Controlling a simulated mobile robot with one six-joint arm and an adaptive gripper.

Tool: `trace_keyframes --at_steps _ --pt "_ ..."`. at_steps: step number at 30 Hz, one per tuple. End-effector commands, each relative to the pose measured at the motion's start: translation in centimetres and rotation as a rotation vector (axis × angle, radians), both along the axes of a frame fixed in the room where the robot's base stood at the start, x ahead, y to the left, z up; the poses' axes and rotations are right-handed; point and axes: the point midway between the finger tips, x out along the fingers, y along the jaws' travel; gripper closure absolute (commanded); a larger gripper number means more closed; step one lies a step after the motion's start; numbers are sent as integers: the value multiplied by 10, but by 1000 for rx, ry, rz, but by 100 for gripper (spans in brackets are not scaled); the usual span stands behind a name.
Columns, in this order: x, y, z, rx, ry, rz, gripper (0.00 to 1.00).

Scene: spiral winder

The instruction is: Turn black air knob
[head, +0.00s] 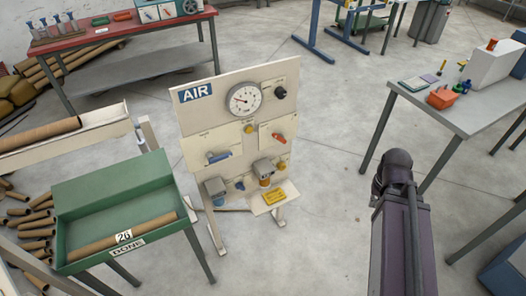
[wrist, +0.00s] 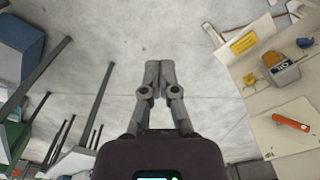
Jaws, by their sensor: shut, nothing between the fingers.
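The black air knob (head: 280,92) sits at the upper right of the cream AIR panel (head: 215,120), just right of the round pressure gauge (head: 246,99), in the head view. My gripper (wrist: 159,66) points over bare floor in the wrist view, its fingertips together and empty. The panel (wrist: 262,100) stands to its right there, apart from the fingers, with a red handle (wrist: 291,122) and a grey-yellow regulator (wrist: 281,70). The black knob is not visible in the wrist view.
A green tray (head: 110,190) marked DONE holds a tube left of the panel. A grey table (head: 455,100) with small items stands right, a red workbench (head: 120,35) behind left. A small shelf (head: 275,205) juts from the panel's lower front. Floor right of the panel is clear.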

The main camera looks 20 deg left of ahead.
Motion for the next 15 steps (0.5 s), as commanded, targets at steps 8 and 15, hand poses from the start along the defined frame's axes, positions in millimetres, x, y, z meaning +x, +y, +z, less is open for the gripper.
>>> trace_keyframes --at_steps 8,15 --pt "0 0 0 0 0 0 100" --pt "1 1 0 2 -2 2 73"
